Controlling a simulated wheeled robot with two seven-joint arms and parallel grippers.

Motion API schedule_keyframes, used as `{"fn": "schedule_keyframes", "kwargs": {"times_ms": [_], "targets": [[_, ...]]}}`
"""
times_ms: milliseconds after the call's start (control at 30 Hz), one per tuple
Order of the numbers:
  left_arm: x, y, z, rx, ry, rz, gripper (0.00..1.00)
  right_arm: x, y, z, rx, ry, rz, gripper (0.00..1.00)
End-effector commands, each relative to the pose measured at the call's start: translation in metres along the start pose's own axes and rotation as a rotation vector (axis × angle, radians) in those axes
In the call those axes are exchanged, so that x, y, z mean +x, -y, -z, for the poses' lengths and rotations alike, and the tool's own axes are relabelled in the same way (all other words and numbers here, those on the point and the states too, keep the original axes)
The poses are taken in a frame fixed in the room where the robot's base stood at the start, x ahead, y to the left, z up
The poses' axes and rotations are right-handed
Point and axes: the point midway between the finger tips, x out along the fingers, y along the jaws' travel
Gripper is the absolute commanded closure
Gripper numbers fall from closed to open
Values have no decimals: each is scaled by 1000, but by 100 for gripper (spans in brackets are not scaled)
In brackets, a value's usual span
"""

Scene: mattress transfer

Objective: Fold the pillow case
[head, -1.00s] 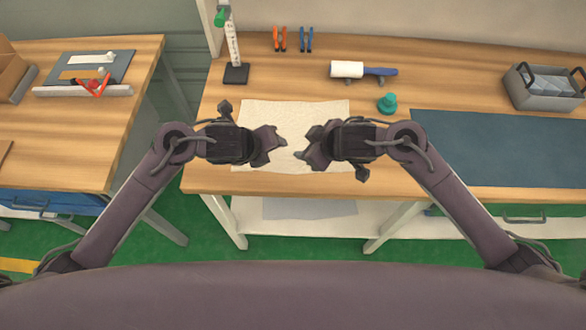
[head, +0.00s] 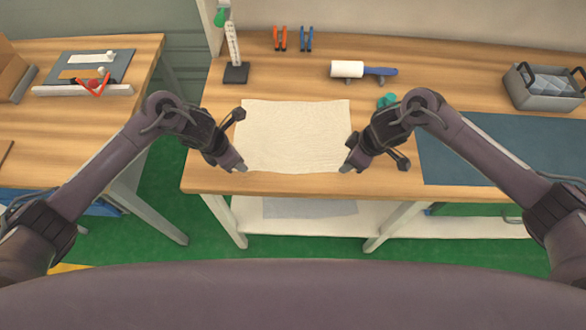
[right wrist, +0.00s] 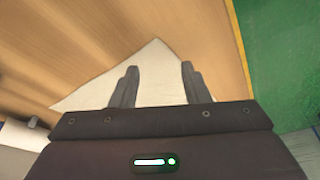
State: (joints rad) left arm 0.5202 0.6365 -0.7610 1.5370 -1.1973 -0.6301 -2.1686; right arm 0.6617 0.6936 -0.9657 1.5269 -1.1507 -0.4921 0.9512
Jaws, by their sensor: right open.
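The cream pillow case (head: 293,135) lies flat and spread out on the wooden table, near its front edge. My left gripper (head: 240,168) points down at its front left corner; whether its fingers are open or touch the cloth cannot be told. My right gripper (head: 346,167) is at the front right corner. In the right wrist view, the right fingers (right wrist: 158,85) are apart, with a corner of the pillow case (right wrist: 152,68) between and beyond them. No cloth is gripped there.
A lint roller (head: 362,70), two pairs of pliers (head: 293,39) and a stand with a black base (head: 236,73) are behind the cloth. A teal object (head: 387,100) is partly hidden by my right arm. A blue-grey mat (head: 490,150) lies to the right.

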Motion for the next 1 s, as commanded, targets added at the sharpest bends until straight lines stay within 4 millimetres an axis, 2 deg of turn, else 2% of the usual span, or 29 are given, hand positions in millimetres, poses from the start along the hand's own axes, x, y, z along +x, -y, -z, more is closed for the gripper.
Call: {"fn": "schedule_keyframes", "kwargs": {"times_ms": [167, 767, 1000], "targets": [[9, 0, 3, 0, 0, -1, 58, 9, 0, -3, 0, 0, 0, 58], [12, 0, 4, 0, 0, 0, 58, 14, 0, -4, 0, -1, 0, 58], [12, 0, 4, 0, 0, 0, 74, 14, 1, -4, -1, 0, 0, 74]]}}
